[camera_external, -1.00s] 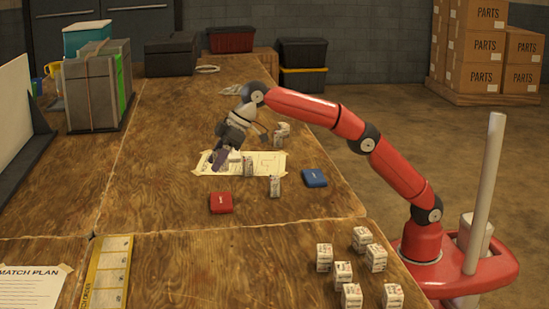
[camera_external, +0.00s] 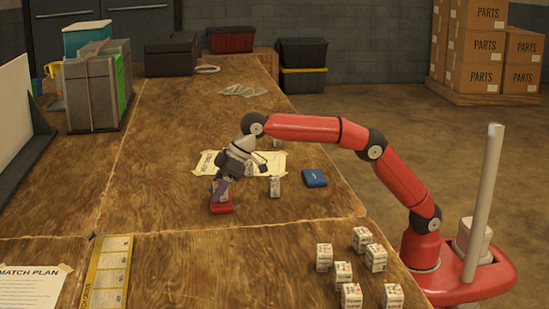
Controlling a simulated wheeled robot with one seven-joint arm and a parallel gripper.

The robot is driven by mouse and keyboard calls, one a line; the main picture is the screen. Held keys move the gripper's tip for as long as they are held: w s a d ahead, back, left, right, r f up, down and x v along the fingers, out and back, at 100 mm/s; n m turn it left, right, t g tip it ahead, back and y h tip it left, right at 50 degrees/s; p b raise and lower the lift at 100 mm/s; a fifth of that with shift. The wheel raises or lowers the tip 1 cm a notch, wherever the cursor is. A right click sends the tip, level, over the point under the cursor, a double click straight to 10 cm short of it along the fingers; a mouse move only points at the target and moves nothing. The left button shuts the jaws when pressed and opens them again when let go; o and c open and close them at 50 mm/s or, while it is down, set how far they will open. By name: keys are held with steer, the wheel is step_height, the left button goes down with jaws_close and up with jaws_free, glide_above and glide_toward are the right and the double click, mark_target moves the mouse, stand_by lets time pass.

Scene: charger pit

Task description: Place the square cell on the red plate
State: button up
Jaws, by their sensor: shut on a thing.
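The red plate (camera_external: 221,208) lies on the wooden table, left of the middle. My gripper (camera_external: 220,190) is directly over it, pointing down, and is shut on a small white printed cell (camera_external: 222,194). The cell is upright and partly covered by the fingers. Its lower end is at or just above the plate; I cannot tell whether they touch. Its exact shape is too small to make out. Another white cell (camera_external: 275,187) stands to the right, apart from my gripper.
A blue plate (camera_external: 314,178) lies to the right. A paper sheet (camera_external: 272,164) lies behind my gripper, partly hidden by the arm. Several white cells (camera_external: 343,274) stand at the front right. A yellow ruler-like strip (camera_external: 106,275) lies front left. The table left of the red plate is clear.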

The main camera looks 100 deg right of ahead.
steer(key=shift+f, duration=0.2)
steer(key=o, duration=1.1)
steer(key=shift+c, duration=0.2)
steer(key=shift+s+r, duration=0.15)
steer(key=shift+r, duration=0.35)
steer(key=p+v, duration=0.1)
steer(key=v, duration=1)
steer(key=shift+s+r, duration=0.1)
steer(key=shift+r, duration=0.05)
